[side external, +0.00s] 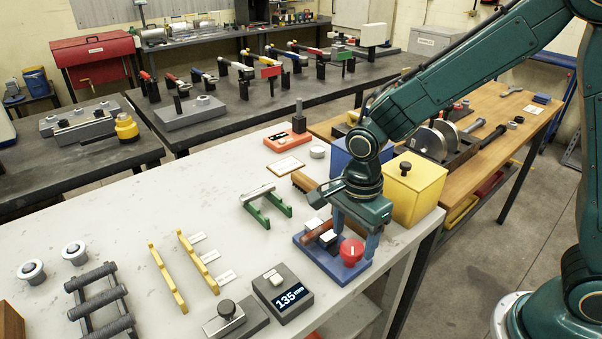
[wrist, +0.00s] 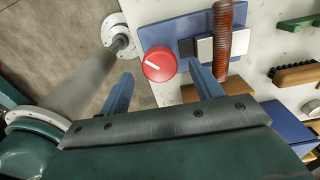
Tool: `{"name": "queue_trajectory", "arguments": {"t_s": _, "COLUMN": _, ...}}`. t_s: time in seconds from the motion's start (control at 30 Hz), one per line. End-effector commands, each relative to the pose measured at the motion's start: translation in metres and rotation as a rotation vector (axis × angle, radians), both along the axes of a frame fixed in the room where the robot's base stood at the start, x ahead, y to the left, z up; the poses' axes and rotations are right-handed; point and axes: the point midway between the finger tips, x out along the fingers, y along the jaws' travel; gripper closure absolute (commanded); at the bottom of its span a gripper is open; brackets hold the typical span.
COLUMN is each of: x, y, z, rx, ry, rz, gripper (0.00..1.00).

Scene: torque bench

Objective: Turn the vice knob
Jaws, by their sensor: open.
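The red knob (side external: 352,252) is round, with a white line on its face. It sits at one end of the vice's blue base (side external: 318,258) on the light bench. In the wrist view the knob (wrist: 159,66) lies between my finger lines, beyond the fingertips. The vice has a dark block and a white block (wrist: 205,47), with a ribbed copper-brown cylinder (wrist: 223,30) beside them. My gripper (side external: 356,228) points down over the vice, open and empty, with one finger on each side of the knob's line. I cannot tell whether a finger touches it.
A yellow box (side external: 413,190) with a black knob stands close behind my gripper, next to a blue box (side external: 352,165). A green stand (side external: 265,207) is to the left. A gauge reading 135 mm (side external: 284,295) lies in front. The bench edge is close on the right.

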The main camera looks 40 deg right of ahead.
Motion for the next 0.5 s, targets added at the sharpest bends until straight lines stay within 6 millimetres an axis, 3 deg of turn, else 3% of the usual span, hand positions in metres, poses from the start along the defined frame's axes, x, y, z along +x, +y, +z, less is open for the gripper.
{"name": "queue_trajectory", "arguments": {"t_s": 0.5, "x": 0.001, "y": 0.0, "z": 0.086, "rx": 0.001, "ry": -0.006, "rz": -0.001, "gripper": 0.35}}
